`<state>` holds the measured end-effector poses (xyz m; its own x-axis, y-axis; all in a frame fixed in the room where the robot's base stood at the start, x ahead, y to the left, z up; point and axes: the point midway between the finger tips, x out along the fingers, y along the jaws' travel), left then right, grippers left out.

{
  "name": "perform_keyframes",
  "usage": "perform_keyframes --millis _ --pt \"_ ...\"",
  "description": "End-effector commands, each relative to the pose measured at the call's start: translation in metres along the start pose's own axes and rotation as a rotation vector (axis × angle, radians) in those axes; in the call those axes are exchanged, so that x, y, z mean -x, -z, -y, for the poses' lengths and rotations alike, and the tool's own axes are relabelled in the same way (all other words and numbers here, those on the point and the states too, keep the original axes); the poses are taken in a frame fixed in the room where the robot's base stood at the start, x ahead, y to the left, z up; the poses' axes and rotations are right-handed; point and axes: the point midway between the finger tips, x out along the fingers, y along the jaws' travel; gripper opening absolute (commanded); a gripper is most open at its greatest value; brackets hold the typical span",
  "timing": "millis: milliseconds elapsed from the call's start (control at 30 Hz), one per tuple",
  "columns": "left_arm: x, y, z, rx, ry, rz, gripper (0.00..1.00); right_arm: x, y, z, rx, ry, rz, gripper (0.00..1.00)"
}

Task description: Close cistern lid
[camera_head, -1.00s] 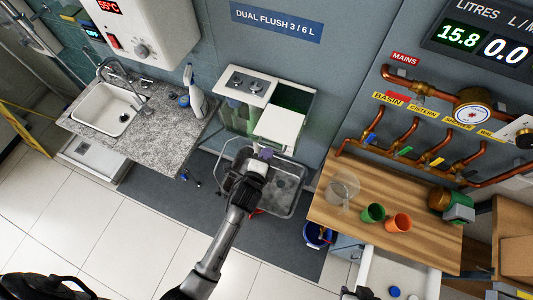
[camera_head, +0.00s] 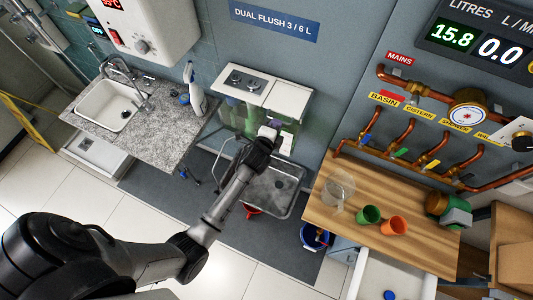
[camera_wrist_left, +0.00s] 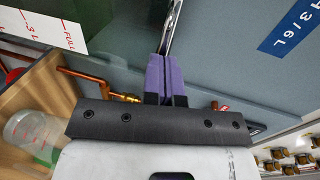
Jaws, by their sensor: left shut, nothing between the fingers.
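The cistern (camera_head: 237,115) is a clear-walled tank on the back wall, with a greenish inside. Its fixed top panel (camera_head: 259,84) carries two round flush buttons. The white lid (camera_head: 288,98) lies beside that panel on the right, roughly in line with it, with a thin seam between them. Whether it sits fully flush is too small to tell. My left gripper (camera_head: 274,124) is in front of the tank, just below the lid's front edge, and hides part of the front wall. Its purple fingers (camera_wrist_left: 162,78) are shut with nothing between them. My right gripper is out of view.
A metal-rimmed basin (camera_head: 270,190) lies below my left gripper. A sink counter (camera_head: 165,125) with a spray bottle (camera_head: 195,92) stands left. A wooden bench (camera_head: 330,208) with a clear jug (camera_head: 338,188) and cups stands right, below copper pipes.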

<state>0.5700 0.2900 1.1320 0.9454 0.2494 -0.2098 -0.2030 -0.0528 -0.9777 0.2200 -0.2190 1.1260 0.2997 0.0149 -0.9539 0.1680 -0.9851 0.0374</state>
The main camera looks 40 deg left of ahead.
Motion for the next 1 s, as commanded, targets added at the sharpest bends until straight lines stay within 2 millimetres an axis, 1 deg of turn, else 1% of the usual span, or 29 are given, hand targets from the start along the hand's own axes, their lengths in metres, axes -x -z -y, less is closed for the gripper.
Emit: perform_keyframes --millis 33,233,367,467,567,600,633,800,1000 --pt "-0.002 -0.003 -0.004 0.003 -0.01 0.005 0.0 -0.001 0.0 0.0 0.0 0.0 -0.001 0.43" --pt "-0.001 -0.003 -0.005 0.003 -0.013 0.006 0.0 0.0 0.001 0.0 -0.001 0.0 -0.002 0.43" --pt "0.009 -0.001 -0.004 0.001 -0.015 0.003 0.0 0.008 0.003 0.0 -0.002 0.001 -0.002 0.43" --pt "0.025 0.002 -0.001 0.0 -0.013 -0.003 0.0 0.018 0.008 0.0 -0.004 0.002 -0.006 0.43" --pt "0.046 0.007 -0.001 0.001 -0.013 -0.011 0.0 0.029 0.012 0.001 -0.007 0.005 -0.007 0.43" --pt "0.052 0.006 -0.006 -0.002 -0.009 -0.012 0.0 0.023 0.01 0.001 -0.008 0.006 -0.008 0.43" --pt "0.058 0.006 -0.008 -0.003 -0.008 -0.012 0.0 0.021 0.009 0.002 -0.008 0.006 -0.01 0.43" --pt "0.092 0.007 -0.006 -0.003 -0.006 -0.013 0.0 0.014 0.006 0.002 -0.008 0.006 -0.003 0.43" --pt "0.122 0.006 -0.005 -0.001 -0.005 -0.013 0.0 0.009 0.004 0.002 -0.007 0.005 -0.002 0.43"
